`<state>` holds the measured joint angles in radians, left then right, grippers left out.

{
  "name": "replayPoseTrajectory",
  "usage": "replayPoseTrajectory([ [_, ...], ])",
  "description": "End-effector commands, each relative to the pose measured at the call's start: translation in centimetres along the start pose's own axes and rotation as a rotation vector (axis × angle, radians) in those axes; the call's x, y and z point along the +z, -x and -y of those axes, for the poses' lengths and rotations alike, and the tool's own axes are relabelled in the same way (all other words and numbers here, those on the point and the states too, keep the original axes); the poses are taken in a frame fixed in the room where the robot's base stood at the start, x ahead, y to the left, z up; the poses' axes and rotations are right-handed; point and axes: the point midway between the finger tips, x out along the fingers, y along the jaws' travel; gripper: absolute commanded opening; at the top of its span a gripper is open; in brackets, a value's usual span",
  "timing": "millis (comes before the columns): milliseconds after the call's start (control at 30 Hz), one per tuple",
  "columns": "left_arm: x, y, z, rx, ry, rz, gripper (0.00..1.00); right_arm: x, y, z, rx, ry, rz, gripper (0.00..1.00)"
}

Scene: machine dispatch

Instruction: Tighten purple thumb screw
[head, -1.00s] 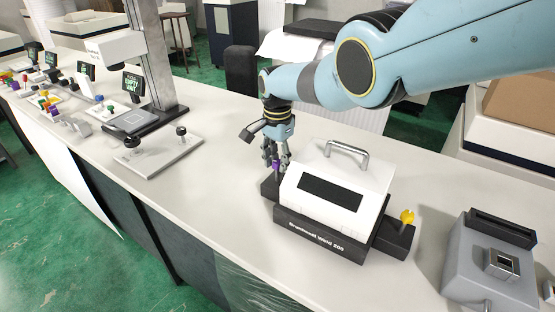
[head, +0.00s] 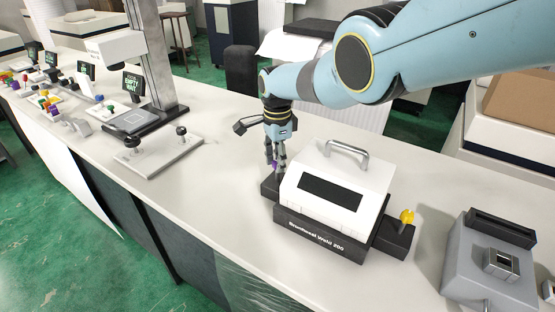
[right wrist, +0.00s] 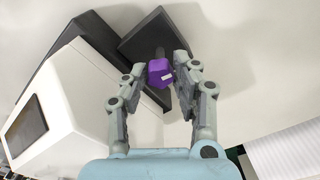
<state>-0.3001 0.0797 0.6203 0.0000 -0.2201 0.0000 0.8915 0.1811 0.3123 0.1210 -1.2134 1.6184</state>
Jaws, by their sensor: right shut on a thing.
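The purple thumb screw (right wrist: 159,73) stands on a black block (right wrist: 150,40) at the side of a white and black machine. In the head view the purple thumb screw (head: 275,165) is mostly hidden by my right gripper (head: 276,160), which points down over it. In the right wrist view my right gripper (right wrist: 162,85) has its fingers on both sides of the purple head and is shut on it. The machine (head: 335,190) has a dark window and a grey top handle. My left gripper is not in view.
A yellow thumb screw (head: 407,216) stands on the machine's other side block. A grey device (head: 490,265) sits at the right. A plate with two black knobs (head: 160,155) and a stand (head: 150,110) are to the left. The table between is clear.

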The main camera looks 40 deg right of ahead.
Motion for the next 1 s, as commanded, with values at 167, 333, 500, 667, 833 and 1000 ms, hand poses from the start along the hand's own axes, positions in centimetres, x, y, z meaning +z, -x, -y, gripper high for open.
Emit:
replayPoseTrajectory([
  [167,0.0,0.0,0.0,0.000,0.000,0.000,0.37,0.1,0.1,0.1,-0.003,0.001,0.002,0.00],
  [333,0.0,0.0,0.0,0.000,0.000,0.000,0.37,0.1,0.1,0.1,-0.002,0.001,0.001,0.45],
  [500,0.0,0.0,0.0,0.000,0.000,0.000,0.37,0.1,0.0,0.0,-0.001,0.001,0.001,0.51],
  [667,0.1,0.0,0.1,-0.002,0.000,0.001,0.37,0.0,0.1,0.0,-0.001,0.001,0.001,0.51],
  [833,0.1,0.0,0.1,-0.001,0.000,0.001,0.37,0.0,0.6,0.2,-0.003,0.001,0.000,0.51],
  [1000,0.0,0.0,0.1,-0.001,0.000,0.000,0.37,0.0,2.2,0.2,-0.004,0.000,0.001,0.51],
])
